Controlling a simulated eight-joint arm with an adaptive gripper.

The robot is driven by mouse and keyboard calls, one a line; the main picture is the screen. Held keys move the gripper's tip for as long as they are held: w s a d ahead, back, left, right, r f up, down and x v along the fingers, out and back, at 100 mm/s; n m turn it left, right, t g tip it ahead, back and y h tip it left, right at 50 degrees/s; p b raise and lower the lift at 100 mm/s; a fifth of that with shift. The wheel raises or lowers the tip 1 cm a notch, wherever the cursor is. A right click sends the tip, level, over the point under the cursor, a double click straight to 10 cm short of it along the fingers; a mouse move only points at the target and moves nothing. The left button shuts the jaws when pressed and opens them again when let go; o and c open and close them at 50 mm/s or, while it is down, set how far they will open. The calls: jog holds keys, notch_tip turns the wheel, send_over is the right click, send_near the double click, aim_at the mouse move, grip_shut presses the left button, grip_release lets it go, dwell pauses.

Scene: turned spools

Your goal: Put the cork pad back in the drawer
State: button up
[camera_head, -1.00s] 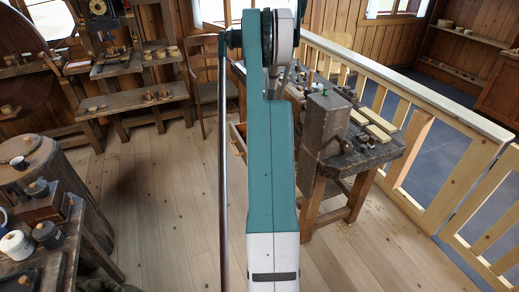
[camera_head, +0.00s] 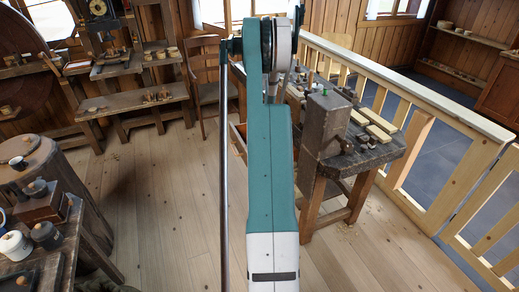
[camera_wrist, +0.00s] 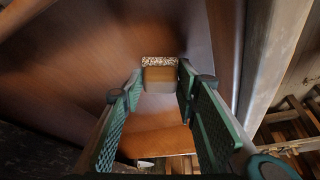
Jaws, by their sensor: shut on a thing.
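In the wrist view, my gripper (camera_wrist: 160,84) has its two green ridged fingers closed on a small block with a speckled, cork-like top edge and a plain tan face, which I take to be the cork pad (camera_wrist: 159,62). It sits between the fingertips. Smooth reddish-brown wooden surfaces (camera_wrist: 75,65) lie around and beyond it. I cannot tell whether they belong to the drawer, or whether the pad touches them. In the head view my own arm hides the gripper, and neither pad nor drawer can be made out.
In the head view, a heavy workbench (camera_head: 375,155) stands right of my arm, before a pale wooden railing (camera_head: 455,120). A table with jars (camera_head: 45,235) is at lower left. Shelves (camera_head: 130,100) stand at the back left. The plank floor (camera_head: 165,200) between is open.

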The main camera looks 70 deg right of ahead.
jog(key=shift+f, duration=0.1)
jog(key=o, duration=0.9)
jog(key=shift+p+v, duration=1.2)
jog(key=shift+v, duration=4.95)
jog(key=shift+w, duration=0.15)
